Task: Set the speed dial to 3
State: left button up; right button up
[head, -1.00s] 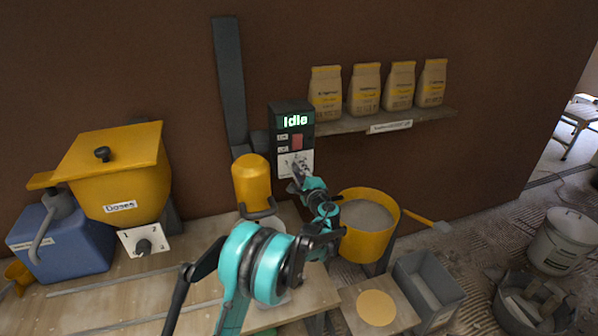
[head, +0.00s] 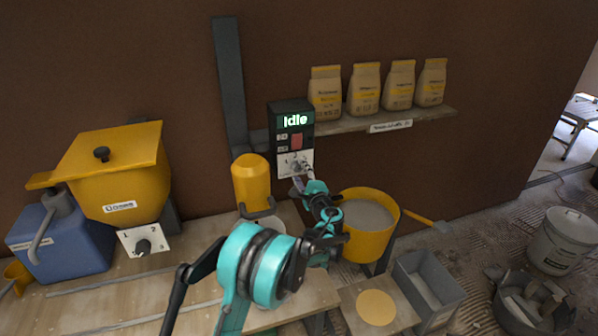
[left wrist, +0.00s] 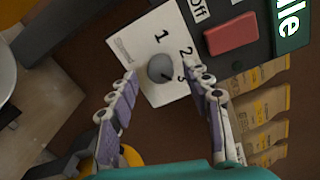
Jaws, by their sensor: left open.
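The speed dial is a grey round knob (left wrist: 160,68) on a white plate (left wrist: 140,50) marked 1, 2 and 3. In the head view the plate (head: 286,166) is at the bottom of the dark control box, and the gripper partly covers it. A small dark mark on the knob seems to face the 3 side; its exact setting is hard to read. My left gripper (head: 303,180) is just in front of the plate. In the left wrist view its two fingers (left wrist: 165,95) are spread on either side below the knob, apart from it. My right gripper is not seen.
The control box (head: 290,112) reads "Idle" and has a red button (left wrist: 231,35) close above the dial. A shelf with several paper bags (head: 366,90) is to the right. A yellow bucket (head: 366,240) stands below. A second dial (head: 143,246) sits under the yellow hopper (head: 120,190).

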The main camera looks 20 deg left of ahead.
pick_arm(q)
jog(key=v, duration=1)
